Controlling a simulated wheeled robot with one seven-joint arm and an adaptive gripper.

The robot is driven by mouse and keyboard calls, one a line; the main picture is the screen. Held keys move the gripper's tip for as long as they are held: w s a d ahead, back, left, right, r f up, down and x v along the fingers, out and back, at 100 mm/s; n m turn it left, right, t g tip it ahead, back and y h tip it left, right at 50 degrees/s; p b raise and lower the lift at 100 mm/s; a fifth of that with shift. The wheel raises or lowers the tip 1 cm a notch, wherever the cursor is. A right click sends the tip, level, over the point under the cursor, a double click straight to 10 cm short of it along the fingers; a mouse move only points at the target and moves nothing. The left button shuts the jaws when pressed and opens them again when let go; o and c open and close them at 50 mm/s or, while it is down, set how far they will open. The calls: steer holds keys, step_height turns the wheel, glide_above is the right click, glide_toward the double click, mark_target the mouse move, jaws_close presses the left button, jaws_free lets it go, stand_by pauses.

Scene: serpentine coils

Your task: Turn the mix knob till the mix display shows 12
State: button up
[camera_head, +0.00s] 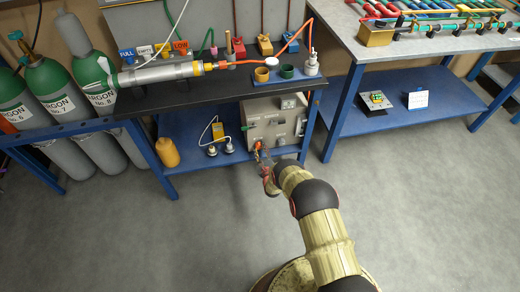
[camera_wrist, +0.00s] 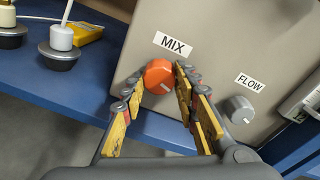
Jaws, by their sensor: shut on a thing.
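The mix knob (camera_wrist: 159,77) is orange with a small white mark towards its lower right. It sits on a grey box front (camera_wrist: 212,55) under a white MIX label (camera_wrist: 172,44). My gripper (camera_wrist: 160,82) has one finger on each side of the knob and is shut on it. In the head view the knob (camera_head: 257,146) is a small orange spot low on the grey box (camera_head: 272,122), with my gripper (camera_head: 262,158) at it.
A grey FLOW knob (camera_wrist: 238,109) with its label (camera_wrist: 249,83) is right of the mix knob, close to my right finger. The box stands on a blue lower shelf (camera_head: 190,137). A yellow bottle (camera_head: 167,152) stands left on that shelf. The floor in front is clear.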

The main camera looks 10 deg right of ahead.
stand_by(0.4)
steer(key=o, duration=1.2)
steer(key=shift+c, duration=0.2)
steer(key=s, duration=1.2)
steer(key=shift+r, duration=0.3)
steer(key=shift+d, duration=0.1)
